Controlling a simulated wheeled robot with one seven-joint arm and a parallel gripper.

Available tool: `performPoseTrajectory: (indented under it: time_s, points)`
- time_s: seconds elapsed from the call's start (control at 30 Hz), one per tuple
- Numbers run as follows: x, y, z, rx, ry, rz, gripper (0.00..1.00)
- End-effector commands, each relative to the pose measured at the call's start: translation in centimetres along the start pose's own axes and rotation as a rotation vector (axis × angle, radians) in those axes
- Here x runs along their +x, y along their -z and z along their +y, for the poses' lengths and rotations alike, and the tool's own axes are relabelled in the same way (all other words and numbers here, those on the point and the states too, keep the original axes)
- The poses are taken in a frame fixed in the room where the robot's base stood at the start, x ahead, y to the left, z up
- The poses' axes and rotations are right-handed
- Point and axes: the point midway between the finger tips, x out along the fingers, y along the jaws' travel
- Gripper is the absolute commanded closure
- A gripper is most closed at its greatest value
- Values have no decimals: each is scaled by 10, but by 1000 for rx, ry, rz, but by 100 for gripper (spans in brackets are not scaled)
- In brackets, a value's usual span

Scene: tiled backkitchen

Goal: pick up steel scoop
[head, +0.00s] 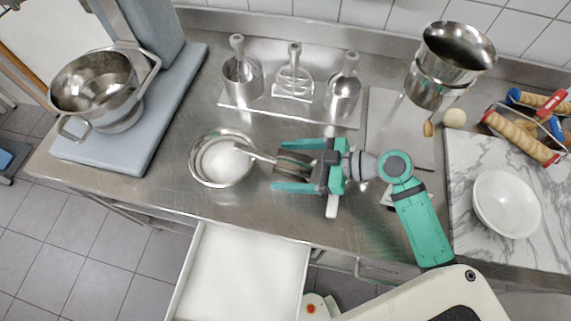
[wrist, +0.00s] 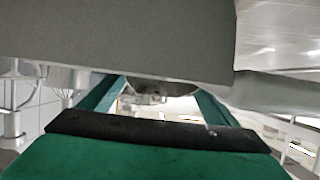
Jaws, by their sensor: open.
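A round steel bowl (head: 196,172) with white contents stands on the steel counter, left of my gripper. What looks like the steel scoop (head: 255,153) rests in it, its handle reaching over the rim to the right. Its head is not clear against the white contents. My gripper (head: 276,164) is open, with green fingers pointing left, one on each side of the handle end in the head view. I cannot tell whether they touch it. In the wrist view the fingers (wrist: 155,98) are spread, and a large grey surface close to the lens hides much.
Several steel utensils stand on a rack (head: 290,108) behind. A mixer with a steel bowl (head: 98,85) stands at left. A white bowl (head: 506,204) and rolling pins (head: 522,137) lie at right. An open white drawer (head: 245,268) juts from the counter's front.

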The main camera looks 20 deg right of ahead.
Motion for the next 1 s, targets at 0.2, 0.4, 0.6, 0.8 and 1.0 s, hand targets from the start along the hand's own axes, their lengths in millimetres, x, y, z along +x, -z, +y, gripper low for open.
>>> performPoseTrajectory:
  time_s: [0.2, 0.4, 0.6, 0.8, 1.0]
  points:
    - [9, 0, 0, 0, -2, 0, 17]
    - [8, 0, 0, 0, -2, 0, 32]
    - [8, 0, 0, 0, -3, 0, 68]
    - [8, 0, 0, 0, -3, 0, 68]
    - [4, 7, 1, 0, -5, 1, 68]
